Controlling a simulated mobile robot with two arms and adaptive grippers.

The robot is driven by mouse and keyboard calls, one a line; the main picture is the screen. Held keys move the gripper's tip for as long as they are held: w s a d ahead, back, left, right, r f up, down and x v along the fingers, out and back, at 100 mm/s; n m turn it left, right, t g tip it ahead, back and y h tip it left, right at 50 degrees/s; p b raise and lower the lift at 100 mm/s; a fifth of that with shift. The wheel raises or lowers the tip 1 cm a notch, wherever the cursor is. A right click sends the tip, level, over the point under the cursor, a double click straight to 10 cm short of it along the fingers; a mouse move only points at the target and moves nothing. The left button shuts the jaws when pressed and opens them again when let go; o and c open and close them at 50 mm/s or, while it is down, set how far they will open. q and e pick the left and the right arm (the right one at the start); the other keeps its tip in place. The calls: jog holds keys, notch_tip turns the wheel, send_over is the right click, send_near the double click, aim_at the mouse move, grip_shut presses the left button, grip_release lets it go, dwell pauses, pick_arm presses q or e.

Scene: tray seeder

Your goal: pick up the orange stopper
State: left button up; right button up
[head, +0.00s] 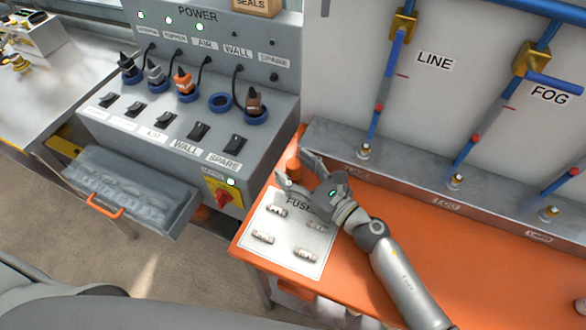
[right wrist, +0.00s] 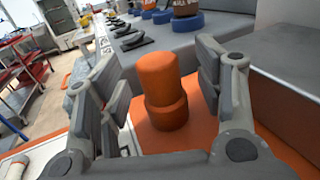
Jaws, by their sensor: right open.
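The orange stopper (head: 293,166) stands upright on the orange bench top near its left back corner, beside the grey panel base. In the right wrist view the stopper (right wrist: 160,88) is a rounded cylinder with a wider lower part. My right gripper (head: 296,171) is open, with its fingers on either side of the stopper. In the right wrist view gaps show between the stopper and both fingers. The fingers hide part of the stopper in the head view. My left gripper is not in view.
A white fuse plate (head: 285,238) with several small fuses lies just in front of my right gripper. The grey power console (head: 190,130) with plugs and switches stands to the left. A grey ledge (head: 400,165) with pipes runs behind.

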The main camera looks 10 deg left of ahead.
jog(key=shift+w+a, duration=0.25)
jog(key=shift+a, duration=0.2)
jog(key=shift+d, duration=0.1)
jog(key=c, duration=1.2)
